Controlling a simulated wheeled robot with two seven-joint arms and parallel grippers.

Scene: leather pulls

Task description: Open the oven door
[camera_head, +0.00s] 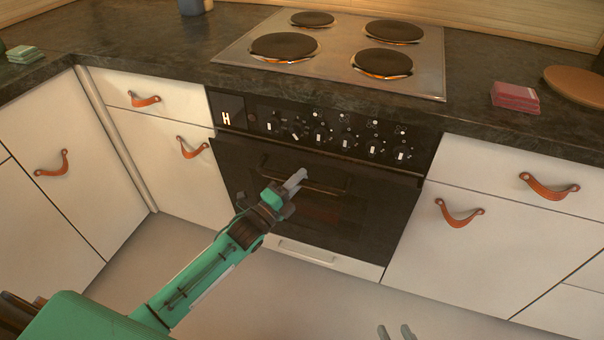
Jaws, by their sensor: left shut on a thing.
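The oven door (375,215) is a dark glass panel below the control panel (330,132). Its top edge seems to stand slightly out from the oven front, but I cannot tell for sure how far. A dark bar handle (335,189) runs across its upper part. My right gripper (395,332) shows only as two fingertips at the bottom edge, apart and empty, away from the door.
A hob (330,62) with several round plates is set in the dark counter above. White drawers and cupboards with orange leather pulls flank the oven. A pink stack (515,97) and a round wooden board (577,87) lie on the right counter. The floor (300,300) in front looks clear.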

